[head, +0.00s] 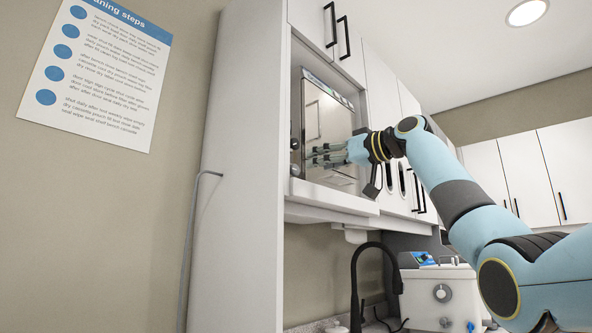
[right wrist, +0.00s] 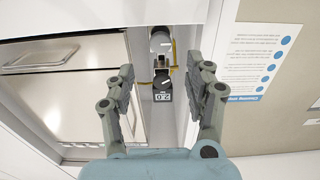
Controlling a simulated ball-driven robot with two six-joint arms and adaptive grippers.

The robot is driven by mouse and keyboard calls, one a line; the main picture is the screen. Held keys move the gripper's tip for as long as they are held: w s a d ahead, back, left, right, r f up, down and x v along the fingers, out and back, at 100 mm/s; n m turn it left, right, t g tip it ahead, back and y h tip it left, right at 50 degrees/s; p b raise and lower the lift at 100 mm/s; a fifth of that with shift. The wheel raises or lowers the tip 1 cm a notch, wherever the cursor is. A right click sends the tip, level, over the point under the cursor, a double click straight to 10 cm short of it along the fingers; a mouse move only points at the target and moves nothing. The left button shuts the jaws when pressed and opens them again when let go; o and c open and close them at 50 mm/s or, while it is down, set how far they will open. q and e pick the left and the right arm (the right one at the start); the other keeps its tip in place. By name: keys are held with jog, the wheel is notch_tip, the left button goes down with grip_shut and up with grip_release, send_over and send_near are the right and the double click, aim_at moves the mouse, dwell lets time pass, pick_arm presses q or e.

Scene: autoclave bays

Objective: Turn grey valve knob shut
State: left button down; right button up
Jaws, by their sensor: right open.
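The grey valve knob (right wrist: 160,41) sits on the narrow side wall beside the autoclave, at the top of the right wrist view. In the head view a small grey round shape (head: 295,170), likely this knob, shows at the bay's lower left edge. A black knob (right wrist: 164,80) with a dark label sits near it, between my fingers in the picture. My right gripper (right wrist: 167,70) is open and empty, its fingers spread and pointing toward the knobs. It also shows in the head view (head: 311,155) in front of the autoclave. I cannot tell any contact. My left gripper is out of view.
The autoclave's shiny door (head: 328,125) stands right behind my right gripper. Cabinet walls (head: 240,170) close in the bay on the left. A poster (head: 98,65) hangs on the wall. Below are a black faucet (head: 356,280) and a white unit (head: 440,295).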

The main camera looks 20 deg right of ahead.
aim_at(296, 169)
jog(key=p+x, duration=0.1)
jog(key=x, duration=0.5)
jog(key=shift+w+a+r, duration=0.1)
jog(key=shift+w+a, duration=0.15)
jog(key=shift+p+x, duration=0.4)
jog(key=shift+x, duration=0.35)
grip_shut()
